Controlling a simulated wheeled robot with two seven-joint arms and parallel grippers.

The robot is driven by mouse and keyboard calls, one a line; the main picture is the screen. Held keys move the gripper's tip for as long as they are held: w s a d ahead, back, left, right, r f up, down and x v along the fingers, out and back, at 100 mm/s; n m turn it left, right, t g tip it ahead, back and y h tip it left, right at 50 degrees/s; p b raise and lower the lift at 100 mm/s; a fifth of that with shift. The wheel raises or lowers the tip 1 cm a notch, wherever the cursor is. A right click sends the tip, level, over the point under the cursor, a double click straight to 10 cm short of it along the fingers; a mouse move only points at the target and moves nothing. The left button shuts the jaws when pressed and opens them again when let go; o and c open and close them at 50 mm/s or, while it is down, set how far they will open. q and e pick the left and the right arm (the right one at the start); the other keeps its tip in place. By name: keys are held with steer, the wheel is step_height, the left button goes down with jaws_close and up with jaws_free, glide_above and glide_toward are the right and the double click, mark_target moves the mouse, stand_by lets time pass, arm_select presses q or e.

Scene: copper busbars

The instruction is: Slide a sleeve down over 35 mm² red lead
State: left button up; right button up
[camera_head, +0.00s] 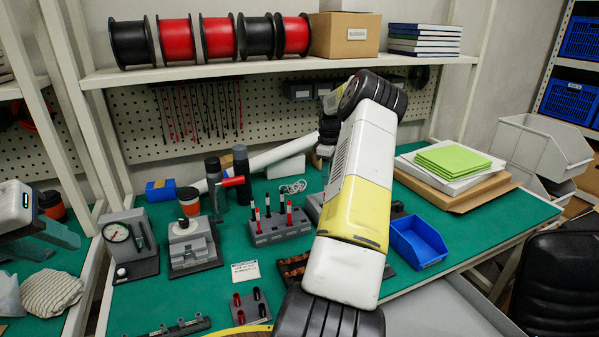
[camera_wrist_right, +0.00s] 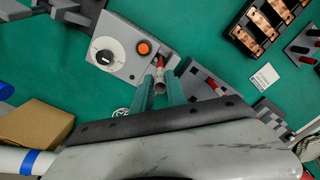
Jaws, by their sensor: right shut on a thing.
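My right gripper (camera_wrist_right: 160,92) is shut on a red piece with a silvery tubular end (camera_wrist_right: 159,78), apparently a red lead. I cannot tell whether a sleeve is around it. In the head view my right arm hides this gripper. A grey rack (camera_head: 277,232) there holds several upright leads with red and black parts. A small grey stand (camera_head: 251,310) in front carries short red and black pieces, perhaps sleeves. My left gripper (camera_head: 55,240) is at the left edge, its teal fingers apart, with nothing seen between them.
A grey box with a dial and orange button (camera_wrist_right: 130,48) lies beyond the right fingertips. A blue bin (camera_head: 417,243) stands right of my arm. A gauge device (camera_head: 128,243) and a grey press-like device (camera_head: 192,243) stand left. A cardboard box (camera_wrist_right: 36,125) is close to the right wrist.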

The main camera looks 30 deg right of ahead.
steer(key=shift+f, duration=0.1)
stand_by(0.3)
steer(key=o, duration=0.8)
steer(key=shift+r, duration=1.5)
